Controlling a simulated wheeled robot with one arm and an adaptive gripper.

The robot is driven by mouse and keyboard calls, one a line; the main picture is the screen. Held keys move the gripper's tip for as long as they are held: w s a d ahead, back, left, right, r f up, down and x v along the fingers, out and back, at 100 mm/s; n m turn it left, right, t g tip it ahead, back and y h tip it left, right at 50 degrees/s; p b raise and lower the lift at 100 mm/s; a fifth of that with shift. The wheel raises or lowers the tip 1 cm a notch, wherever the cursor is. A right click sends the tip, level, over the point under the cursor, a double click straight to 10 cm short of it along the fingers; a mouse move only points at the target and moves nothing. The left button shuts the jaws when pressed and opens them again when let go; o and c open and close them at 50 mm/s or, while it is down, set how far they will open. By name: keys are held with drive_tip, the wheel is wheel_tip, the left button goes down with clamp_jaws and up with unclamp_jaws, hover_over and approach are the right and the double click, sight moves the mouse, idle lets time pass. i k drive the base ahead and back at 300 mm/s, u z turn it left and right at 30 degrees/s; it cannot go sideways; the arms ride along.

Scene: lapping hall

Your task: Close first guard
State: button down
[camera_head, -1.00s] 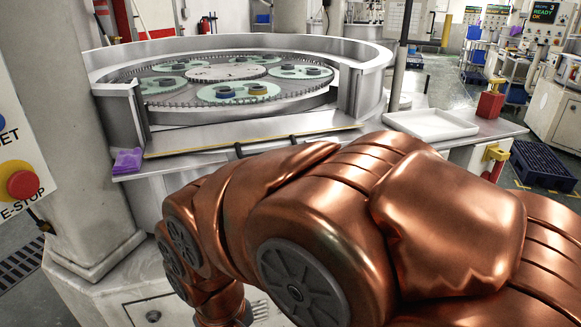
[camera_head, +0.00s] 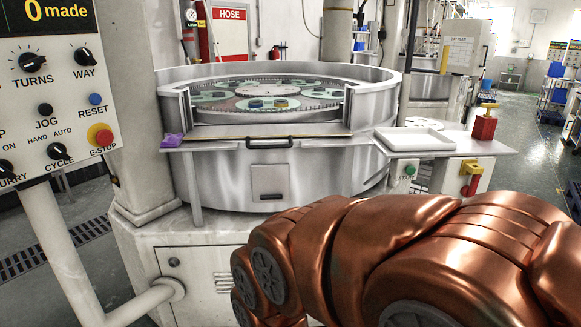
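The lapping machine's round metal wall (camera_head: 285,75) has a gap at its front, between two upright end posts. What looks like the first guard (camera_head: 230,131) is a pale metal panel with a yellow-edged strip, lowered at the front of this gap. A black bar handle (camera_head: 270,143) is at its front edge. Through the gap the toothed plate shows, with green carriers (camera_head: 272,104) and small blue and yellow parts on it. My copper arm fills the lower right, below and in front of the machine. My gripper is out of sight, so its distance from the handle cannot be told.
A control panel (camera_head: 55,85) on a pipe stand is at the left. A white tray (camera_head: 415,139) and a red block (camera_head: 484,127) are on the right shelf, above a green start button (camera_head: 409,171). Open floor lies at the right.

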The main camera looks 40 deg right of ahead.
sight(248, 132)
drive_tip(key=u, duration=0.75)
drive_tip(key=i, duration=1.45)
drive_tip(key=z, duration=0.85)
